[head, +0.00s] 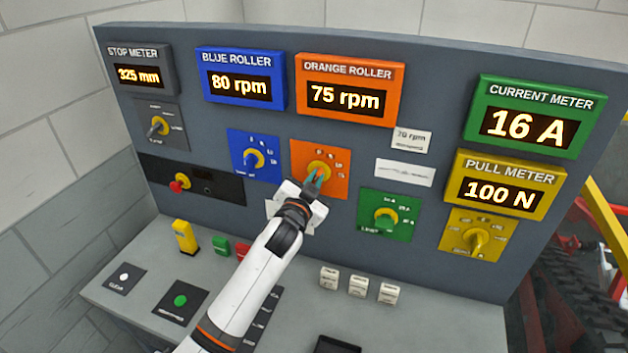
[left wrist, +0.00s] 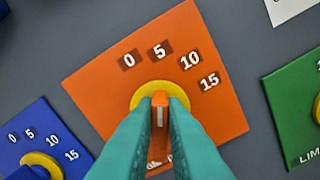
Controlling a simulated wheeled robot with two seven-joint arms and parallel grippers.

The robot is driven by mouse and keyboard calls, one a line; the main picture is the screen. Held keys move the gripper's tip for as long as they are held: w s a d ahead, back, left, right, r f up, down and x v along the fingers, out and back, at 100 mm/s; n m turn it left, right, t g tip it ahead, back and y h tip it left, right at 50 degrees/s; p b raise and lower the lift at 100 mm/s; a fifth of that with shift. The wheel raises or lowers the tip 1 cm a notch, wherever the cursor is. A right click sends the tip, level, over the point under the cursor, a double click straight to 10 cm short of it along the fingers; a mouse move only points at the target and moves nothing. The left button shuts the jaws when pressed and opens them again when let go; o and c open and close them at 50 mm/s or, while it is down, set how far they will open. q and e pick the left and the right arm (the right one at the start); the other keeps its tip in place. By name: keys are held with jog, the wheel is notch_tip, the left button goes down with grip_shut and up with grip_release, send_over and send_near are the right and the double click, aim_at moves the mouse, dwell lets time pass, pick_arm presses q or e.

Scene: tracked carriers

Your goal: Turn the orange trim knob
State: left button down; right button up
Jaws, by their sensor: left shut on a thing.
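The orange trim knob (left wrist: 160,101) sits on a yellow disc in the middle of an orange plate marked 0, 5, 10 and 15. In the head view the orange plate (head: 335,160) is under the orange roller display (head: 347,92), which reads 75 rpm. My left gripper (head: 313,184) reaches the knob from below and is shut on it. In the left wrist view its teal fingers (left wrist: 160,112) press on both sides of the knob, which points up between 5 and 10. The fingers hide the plate's lower part. My right gripper is not in view.
A blue knob (head: 254,159) is left of the orange plate, and a green knob (head: 386,218) is at its lower right. A white label (head: 411,138) reads 70 rpm. A yellow upright block (head: 185,237) and several white switches (head: 357,285) stand on the desk below.

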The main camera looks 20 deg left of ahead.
pick_arm(q)
jog(key=c, duration=1.5)
grip_release()
jog(key=shift+s+a+b, duration=0.2)
jog(key=shift+s+b, duration=1.55)
jog(key=shift+s, duration=4.25)
jog(key=shift+f, duration=0.1)
